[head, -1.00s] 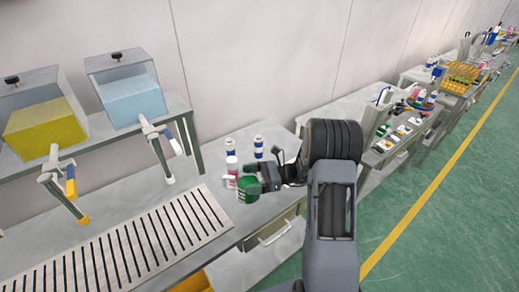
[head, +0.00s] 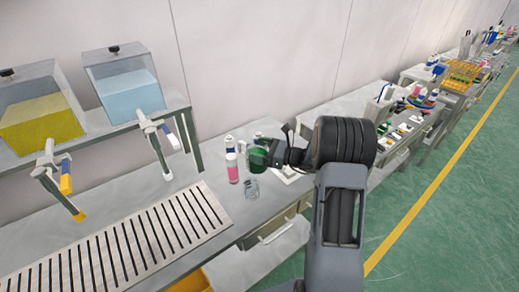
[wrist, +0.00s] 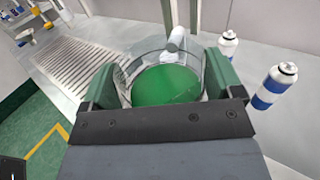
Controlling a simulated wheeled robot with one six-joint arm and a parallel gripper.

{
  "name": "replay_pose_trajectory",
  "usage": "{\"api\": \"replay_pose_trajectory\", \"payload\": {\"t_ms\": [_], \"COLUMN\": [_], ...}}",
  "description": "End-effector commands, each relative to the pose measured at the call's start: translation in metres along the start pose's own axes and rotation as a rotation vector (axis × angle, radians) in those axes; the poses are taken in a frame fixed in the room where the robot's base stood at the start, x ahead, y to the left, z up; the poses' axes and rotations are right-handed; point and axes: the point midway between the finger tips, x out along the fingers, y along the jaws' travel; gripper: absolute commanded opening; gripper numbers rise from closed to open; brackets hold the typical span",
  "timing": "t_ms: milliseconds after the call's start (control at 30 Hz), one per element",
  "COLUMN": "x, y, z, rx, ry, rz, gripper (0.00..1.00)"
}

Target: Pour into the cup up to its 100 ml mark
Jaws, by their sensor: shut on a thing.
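My gripper (head: 272,155) is shut on a clear vessel with green liquid (head: 257,158), held raised over the bench. In the wrist view, the green finger pads press the clear wall from both sides, and the green liquid (wrist: 165,86) shows through the open top. A small clear cup (head: 251,188) stands on the bench, below and slightly left of the held vessel in the head view. It looks empty, and its marks are too small to read. I cannot make out the cup in the wrist view.
A pink bottle with a white top (head: 233,170) stands left of the held vessel. Blue-and-white bottles (wrist: 270,88) stand close by. A slotted drain grate (head: 120,245) lies left. Tanks of yellow liquid (head: 40,122) and blue liquid (head: 128,95) with taps stand on a shelf.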

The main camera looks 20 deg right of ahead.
Motion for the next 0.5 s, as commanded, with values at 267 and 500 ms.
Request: {"api": "replay_pose_trajectory", "payload": {"t_ms": [267,500], "x": [0.000,0.000], "y": [0.000,-0.002], "z": [-0.018,-0.019], "rx": [-0.003,-0.139], "ry": [-0.002,0.040], "rz": [0.001,0.000], "gripper": [0.44,0.44]}}
